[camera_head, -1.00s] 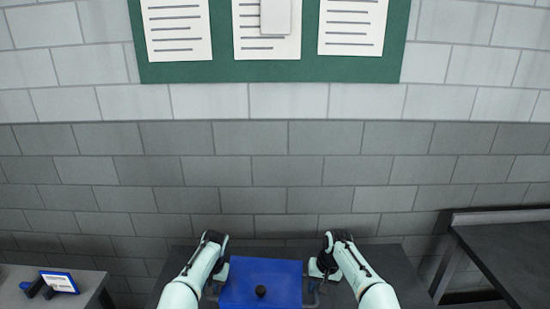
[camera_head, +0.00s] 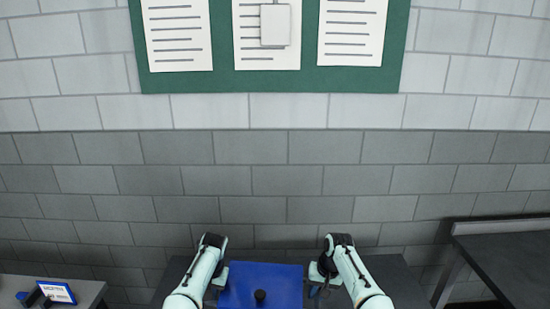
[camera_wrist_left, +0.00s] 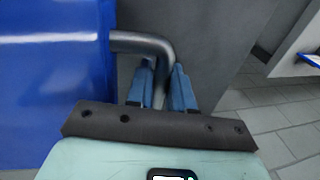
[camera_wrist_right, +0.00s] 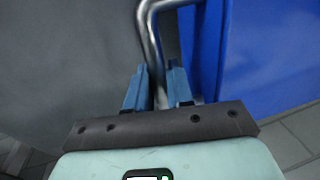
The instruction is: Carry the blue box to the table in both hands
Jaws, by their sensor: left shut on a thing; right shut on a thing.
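The blue box (camera_head: 285,280) has a black knob on top and shows at the bottom middle of the head view, between my two arms. My left gripper (camera_wrist_left: 160,75) is shut on the grey metal handle (camera_wrist_left: 142,42) at the box's left side. My right gripper (camera_wrist_right: 158,75) is shut on the matching handle (camera_wrist_right: 148,28) at its right side. The box looks level. A dark table top (camera_head: 392,272) shows around and behind it; I cannot tell whether the box touches it. The box's underside is hidden.
A dark table (camera_head: 510,255) stands at the right, and a grey one (camera_head: 88,288) at the left with a blue-framed sign (camera_head: 57,292). A grey block wall (camera_head: 285,180) with a green notice board (camera_head: 220,82) closes off the back.

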